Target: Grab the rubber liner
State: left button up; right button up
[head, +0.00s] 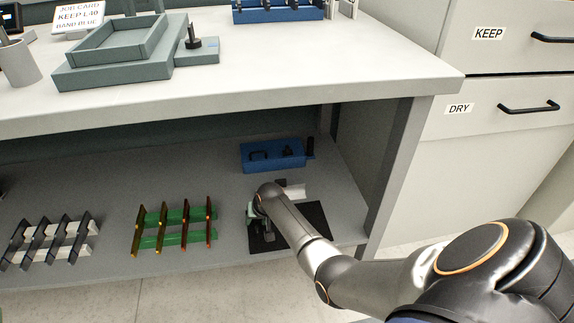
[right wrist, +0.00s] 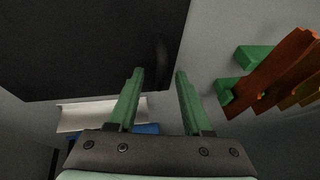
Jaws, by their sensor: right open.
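The rubber liner appears to be the black flat sheet (head: 304,222) on the lower shelf, at the right end under the bench. In the right wrist view the black sheet (right wrist: 80,45) fills the upper left, with a small dark upright tab or handle (right wrist: 162,50) near its right edge. My right gripper (head: 258,222) is over the sheet's left side, and my arm hides part of the sheet. In the right wrist view its green fingers (right wrist: 158,78) are apart with nothing between them, and the tab stands just beyond the gap. My left gripper is in neither view.
A green rack with brown plates (head: 174,228) stands left of the sheet, and a white rack with dark plates (head: 48,240) is farther left. A blue box (head: 272,155) and a white piece (head: 293,191) lie behind. The benchtop (head: 330,60) overhangs the shelf; a bench leg (head: 392,170) is at right.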

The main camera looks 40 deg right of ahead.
jog(key=shift+c, duration=0.2)
grip_shut()
dwell(1.3)
